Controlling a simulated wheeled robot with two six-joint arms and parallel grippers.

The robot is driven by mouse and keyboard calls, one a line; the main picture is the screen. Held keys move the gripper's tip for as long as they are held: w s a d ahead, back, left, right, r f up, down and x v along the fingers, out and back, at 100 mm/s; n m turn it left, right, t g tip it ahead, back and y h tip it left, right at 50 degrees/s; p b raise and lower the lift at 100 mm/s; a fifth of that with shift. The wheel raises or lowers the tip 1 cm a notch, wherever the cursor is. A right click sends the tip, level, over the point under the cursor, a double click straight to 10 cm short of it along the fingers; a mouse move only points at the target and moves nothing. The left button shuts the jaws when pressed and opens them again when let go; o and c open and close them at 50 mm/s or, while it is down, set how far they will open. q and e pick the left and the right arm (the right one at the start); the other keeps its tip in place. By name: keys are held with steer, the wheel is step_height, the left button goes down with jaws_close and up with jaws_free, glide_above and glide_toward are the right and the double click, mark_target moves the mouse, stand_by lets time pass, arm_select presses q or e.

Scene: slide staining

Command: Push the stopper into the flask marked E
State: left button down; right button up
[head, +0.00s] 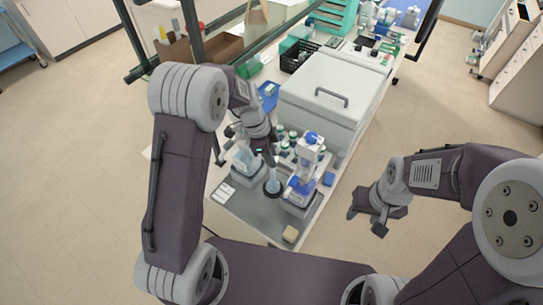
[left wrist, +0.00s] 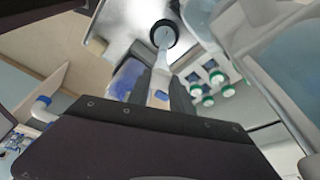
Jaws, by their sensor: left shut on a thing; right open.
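A pale, clear flask (head: 273,183) stands on a dark round base at the front of the bench. It also shows in the left wrist view, with its pale neck (left wrist: 163,62) leading down to the dark ring. No letter on it is readable. My left gripper (head: 268,158) is above the flask, pointing down. In the left wrist view its fingers (left wrist: 161,98) are shut on a small blue thing (left wrist: 161,95), which looks like the stopper. I cannot tell how deep it sits in the neck. My right gripper (head: 366,222) is open and empty, off the bench's right side.
A white and blue instrument (head: 306,162) stands close right of the flask. A clear vessel on a grey unit (head: 243,163) stands left. Green-capped bottles (left wrist: 208,88) are nearby. A large white box (head: 325,103) is behind.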

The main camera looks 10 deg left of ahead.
arm_select(q)
steer(key=shift+f+b, duration=0.25)
steer(key=shift+b, duration=0.2)
stand_by(0.3)
steer(key=c, duration=0.7)
jaws_free()
steer(key=shift+o, duration=0.2)
steer(key=shift+r, duration=0.1)
steer(key=shift+r+p, duration=2)
steer(key=shift+r, duration=0.95)
jaws_close()
steer(key=shift+f, duration=0.15)
